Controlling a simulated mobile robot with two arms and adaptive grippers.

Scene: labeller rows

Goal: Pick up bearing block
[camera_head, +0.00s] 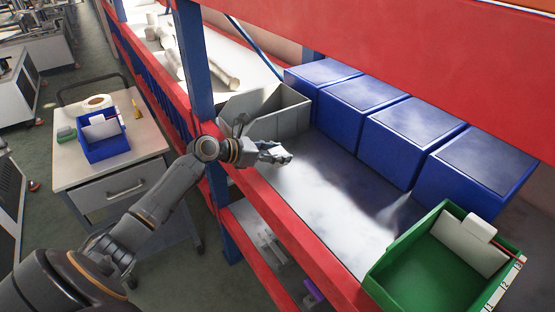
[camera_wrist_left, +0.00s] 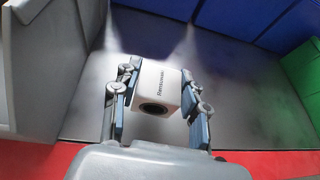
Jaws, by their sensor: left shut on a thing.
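The bearing block (camera_wrist_left: 158,86) is a pale, box-shaped piece with dark lettering on top and a dark round bore facing the wrist camera. My left gripper (camera_wrist_left: 157,104) is shut on it, with one finger on each side. In the head view my left gripper (camera_head: 281,154) reaches over the front edge of the grey shelf, just right of the grey bin. The block can hardly be told apart from the fingers there. I cannot tell whether it touches the shelf. My right gripper is in neither view.
A grey open bin (camera_head: 265,112) stands close beside the left gripper. Several blue boxes (camera_head: 404,139) line the back of the shelf (camera_head: 335,192). A green bin (camera_head: 440,262) stands at the right. Red beams run above and along the front. A cart (camera_head: 112,172) with a blue bin stands left.

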